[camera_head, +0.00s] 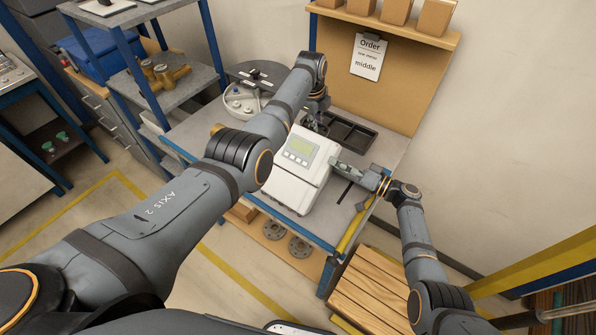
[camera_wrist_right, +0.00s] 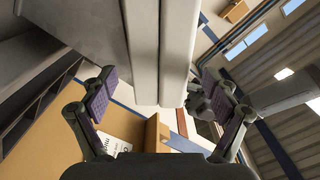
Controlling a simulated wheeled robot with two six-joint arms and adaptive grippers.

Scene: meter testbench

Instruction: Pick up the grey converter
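The grey converter (camera_head: 300,168), a pale box with a greenish display and buttons, stands tilted in the picture at the front of the bench. In the right wrist view, its pale side (camera_wrist_right: 158,50) rises between my right gripper's fingers. My right gripper (camera_head: 338,165) is at the converter's right side. In the wrist view (camera_wrist_right: 158,100) its two purple-padded fingers are wide apart, with gaps to the pale casing. My left gripper (camera_head: 316,122) points down behind the converter's top edge. Its fingertips are small and partly hidden, so I cannot tell whether it is open.
A black compartment tray (camera_head: 345,130) lies behind the converter on the bench (camera_head: 393,148). A round grey fixture (camera_head: 245,98) is left of my left forearm. Wooden slats (camera_head: 365,295) are at the lower right.

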